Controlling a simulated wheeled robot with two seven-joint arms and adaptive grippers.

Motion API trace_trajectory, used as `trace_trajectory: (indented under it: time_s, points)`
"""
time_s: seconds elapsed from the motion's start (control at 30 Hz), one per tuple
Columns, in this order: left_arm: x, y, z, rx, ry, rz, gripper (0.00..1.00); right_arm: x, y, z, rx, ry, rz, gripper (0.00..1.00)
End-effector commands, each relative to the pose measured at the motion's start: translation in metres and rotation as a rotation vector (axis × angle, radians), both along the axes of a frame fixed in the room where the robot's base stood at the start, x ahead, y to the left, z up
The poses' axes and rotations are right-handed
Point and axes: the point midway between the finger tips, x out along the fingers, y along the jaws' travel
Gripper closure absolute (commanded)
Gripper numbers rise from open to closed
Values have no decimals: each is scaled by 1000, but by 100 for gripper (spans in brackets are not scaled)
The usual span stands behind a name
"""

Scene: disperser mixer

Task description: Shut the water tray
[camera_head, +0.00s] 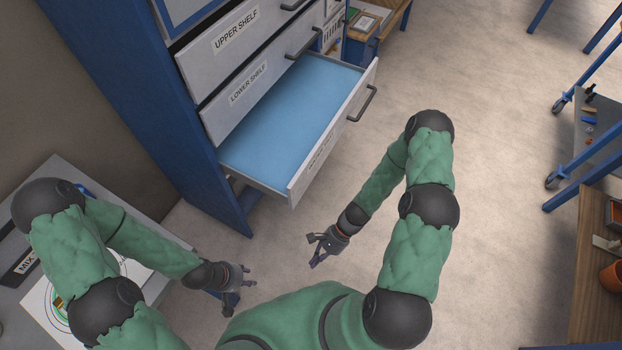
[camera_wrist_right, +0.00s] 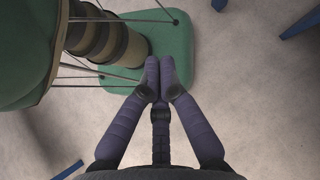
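The water tray is a drawer (camera_head: 343,131) pulled out from the blue cabinet, below the lower shelf. Its inside is light blue and bare, and its pale front carries a label too small to read and a dark bar handle (camera_head: 362,104). My left gripper (camera_head: 240,290) is open and empty by the table at the lower left, away from the tray.
The upper shelf (camera_head: 240,38) and lower shelf (camera_head: 250,85) drawers above are shut. A table with a mixer label (camera_head: 22,262) stands at the left. A wooden bench (camera_head: 597,290) and a blue-legged cart (camera_head: 592,125) stand at the right. The floor before the tray is clear.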

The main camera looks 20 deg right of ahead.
Motion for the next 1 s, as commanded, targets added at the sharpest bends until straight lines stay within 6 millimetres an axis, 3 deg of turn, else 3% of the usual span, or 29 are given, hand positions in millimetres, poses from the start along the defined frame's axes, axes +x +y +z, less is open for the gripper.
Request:
trace_trajectory:
  time_s: [0.17, 0.27, 0.4, 0.5, 0.6, 0.77, 1.0]
  points:
    - [0, 0, 2, 0, -1, 0, 62, 53, -22, 9, 278, 133, -443, 100]
    - [0, 0, 3, 0, -1, 0, 62, 91, -53, 19, 447, 132, -678, 100]
    - [0, 0, 4, 0, -1, 0, 62, 131, -112, 35, 647, 60, -943, 100]
    - [0, 0, 5, 0, -1, 0, 62, 145, -150, 44, 747, -3, -1067, 100]
    - [0, 0, 5, 0, -1, 0, 62, 151, -175, 51, 807, -53, -1140, 100]
    - [0, 0, 5, 0, -1, 0, 62, 159, -185, 55, 841, -81, -1175, 100]
    - [0, 0, 3, 0, -1, 0, 62, 185, -161, 55, 840, -80, -1170, 100]
